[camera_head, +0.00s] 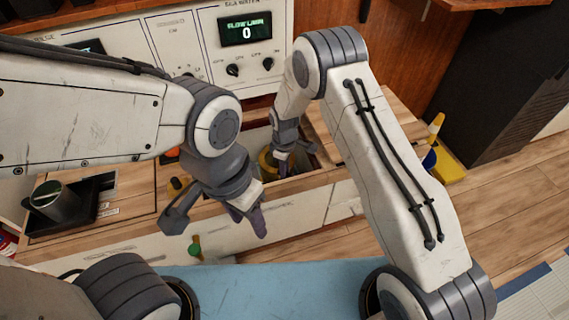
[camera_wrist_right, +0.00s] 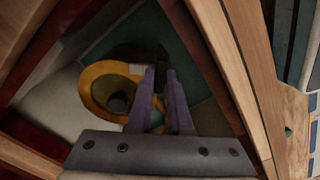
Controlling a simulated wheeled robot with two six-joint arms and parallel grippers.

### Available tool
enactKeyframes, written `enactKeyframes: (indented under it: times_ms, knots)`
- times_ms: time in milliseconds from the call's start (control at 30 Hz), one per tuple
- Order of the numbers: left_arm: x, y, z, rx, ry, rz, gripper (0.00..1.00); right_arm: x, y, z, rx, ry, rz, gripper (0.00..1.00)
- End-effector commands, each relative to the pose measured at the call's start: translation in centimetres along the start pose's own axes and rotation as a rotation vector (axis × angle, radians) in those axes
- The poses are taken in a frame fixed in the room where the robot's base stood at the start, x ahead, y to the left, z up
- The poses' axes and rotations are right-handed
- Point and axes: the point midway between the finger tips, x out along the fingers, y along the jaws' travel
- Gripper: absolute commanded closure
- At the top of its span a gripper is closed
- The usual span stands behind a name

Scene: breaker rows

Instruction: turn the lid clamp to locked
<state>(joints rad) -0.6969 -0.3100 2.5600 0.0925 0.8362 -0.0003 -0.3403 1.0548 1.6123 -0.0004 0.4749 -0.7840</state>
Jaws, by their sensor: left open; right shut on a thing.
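My right gripper (camera_head: 283,158) reaches down into an open compartment in the counter. In the right wrist view its purple fingers (camera_wrist_right: 160,98) are shut, at the right side of an orange-yellow ring-shaped piece (camera_wrist_right: 88,90) with a dark round centre. The ring also shows in the head view (camera_head: 266,161). A dark piece lies at the fingers; the exact grip is hidden. My left gripper (camera_head: 214,212) is open and empty in front of the counter. I cannot make out for certain which part is the lid clamp; a small yellow-and-black fitting (camera_head: 176,186) sits beside my left gripper.
A control panel (camera_head: 203,62) with knobs and a display reading 0 stands behind. A dark cup (camera_head: 52,201) stands in a recess at the left. A green knob (camera_head: 195,249) is on the counter front. Wooden compartment walls (camera_wrist_right: 236,75) closely flank my right gripper.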

Motion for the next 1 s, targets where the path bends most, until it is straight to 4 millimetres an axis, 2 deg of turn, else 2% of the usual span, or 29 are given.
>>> enactKeyframes:
  times_ms: [33,100,500,800,1000]
  knots:
    - [-0.9,0.1,0.0,0.0,0.0,0.0,0.5,-0.4,0.0,0.0,-0.045,0.0,0.0,1.0]
    - [-1.4,0.1,-0.1,0.0,0.0,0.0,0.5,-0.4,0.0,-0.1,-0.111,0.001,0.0,1.0]
    - [-3.5,0.3,-0.2,0.0,0.0,0.0,0.5,-0.2,0.0,-0.1,-0.469,0.001,0.001,1.0]
    - [-4.3,0.3,-0.2,0.0,0.0,0.0,0.5,-0.1,0.0,-0.1,-0.647,0.001,0.001,1.0]
    - [-4.6,0.3,-0.2,0.0,0.0,0.0,0.5,-0.1,0.0,-0.1,-0.705,0.001,0.001,1.0]
